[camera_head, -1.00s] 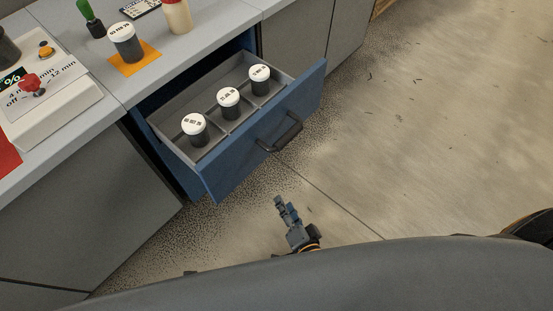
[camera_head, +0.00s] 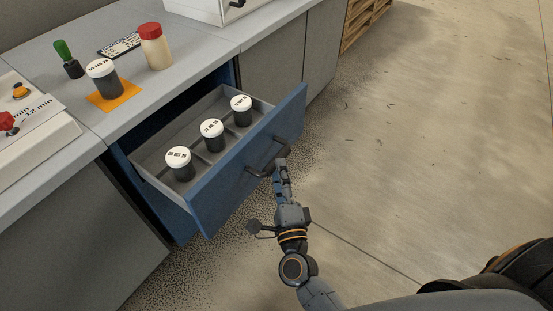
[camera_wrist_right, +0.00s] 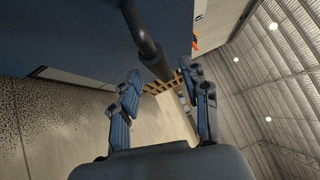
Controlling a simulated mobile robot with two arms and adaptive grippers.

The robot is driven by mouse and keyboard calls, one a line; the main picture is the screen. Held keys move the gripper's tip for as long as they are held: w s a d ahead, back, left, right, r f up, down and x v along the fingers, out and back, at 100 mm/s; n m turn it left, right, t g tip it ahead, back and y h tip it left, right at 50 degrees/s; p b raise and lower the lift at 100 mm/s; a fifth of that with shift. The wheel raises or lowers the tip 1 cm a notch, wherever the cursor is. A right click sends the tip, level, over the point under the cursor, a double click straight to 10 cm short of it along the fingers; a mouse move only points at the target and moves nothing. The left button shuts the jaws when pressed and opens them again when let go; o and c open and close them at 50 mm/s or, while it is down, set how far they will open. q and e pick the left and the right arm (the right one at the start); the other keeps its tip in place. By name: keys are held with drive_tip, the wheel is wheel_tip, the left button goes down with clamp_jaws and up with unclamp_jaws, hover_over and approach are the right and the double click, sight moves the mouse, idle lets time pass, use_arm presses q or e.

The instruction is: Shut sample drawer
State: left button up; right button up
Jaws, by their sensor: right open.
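The blue sample drawer (camera_head: 235,170) stands pulled out from the grey counter, with its front facing right and toward me. Three dark sample jars with white lids sit in its compartments, one of them the near jar (camera_head: 180,163). The dark bar handle (camera_head: 268,160) is on the drawer front; it also shows in the right wrist view (camera_wrist_right: 146,40). My right gripper (camera_head: 281,172) is at the handle; in the right wrist view its open fingers (camera_wrist_right: 163,95) are spread, with the handle's end between or just beyond them. Contact cannot be told. My left gripper is not in view.
A wooden pallet (camera_head: 362,22) is at the back. The floor to the right is clear.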

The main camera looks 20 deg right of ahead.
drive_tip(key=shift+w+d+r, duration=0.15)
drive_tip(key=shift+w, duration=0.9)
drive_tip(key=shift+w+d+r, duration=0.1)
drive_tip(key=shift+w, duration=0.95)
drive_tip(key=shift+c, duration=0.4)
clamp_jaws()
